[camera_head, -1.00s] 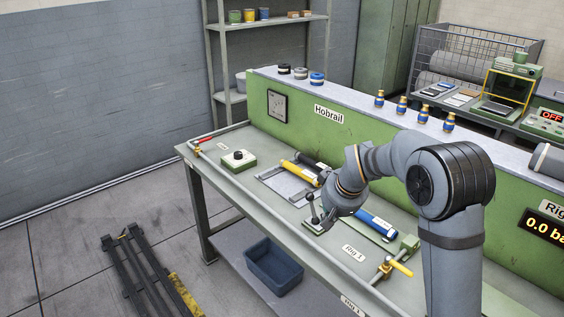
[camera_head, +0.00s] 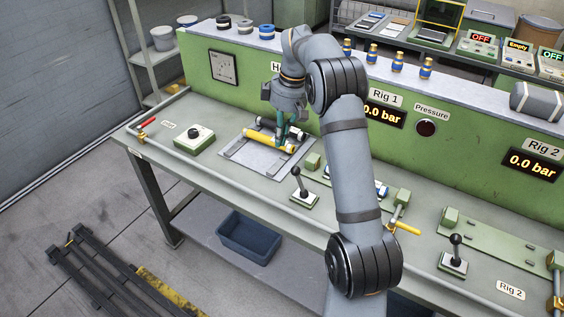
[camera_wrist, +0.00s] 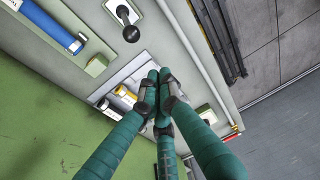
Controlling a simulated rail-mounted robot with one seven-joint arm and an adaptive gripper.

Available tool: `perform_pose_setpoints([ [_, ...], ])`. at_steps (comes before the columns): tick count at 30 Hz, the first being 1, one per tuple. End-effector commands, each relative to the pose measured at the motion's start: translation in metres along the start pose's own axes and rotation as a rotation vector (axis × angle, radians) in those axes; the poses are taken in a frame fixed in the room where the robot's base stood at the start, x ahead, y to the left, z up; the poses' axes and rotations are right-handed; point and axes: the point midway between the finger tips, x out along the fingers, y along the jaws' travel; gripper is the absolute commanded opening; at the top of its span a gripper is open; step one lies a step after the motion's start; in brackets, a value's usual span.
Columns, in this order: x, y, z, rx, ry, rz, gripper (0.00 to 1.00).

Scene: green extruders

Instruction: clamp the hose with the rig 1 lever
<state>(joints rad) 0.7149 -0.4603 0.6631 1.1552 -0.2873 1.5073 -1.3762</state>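The rig 1 lever (camera_head: 299,184), a black-knobbed stick on a pale base plate, stands in front of rig 1 and leans slightly left. It also shows at the top of the wrist view (camera_wrist: 129,24). A blue hose (camera_wrist: 58,32) with a white label lies in the rig beside it; in the head view my arm hides most of it (camera_head: 381,188). My gripper (camera_head: 284,140) is left of the lever, over the grey mat, close to a yellow hose (camera_head: 265,139). In the wrist view its green fingertips (camera_wrist: 161,76) are together, with nothing visible between them.
A yellow-handled valve (camera_head: 402,226) is at rig 1's right end. The green panel (camera_head: 222,92) rises behind. The front strip of bench is mostly clear.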

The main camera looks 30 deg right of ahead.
Motion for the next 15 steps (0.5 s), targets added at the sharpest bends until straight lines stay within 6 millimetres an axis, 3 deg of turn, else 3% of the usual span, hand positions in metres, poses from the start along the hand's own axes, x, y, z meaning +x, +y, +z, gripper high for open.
perform_pose_setpoints([
  [5, 0.0010, -0.0030, -0.0023, -0.082, 0.000, -0.005, 0.00],
  [15, 0.0020, -0.0025, -0.0020, -0.085, 0.000, -0.004, 0.00],
])
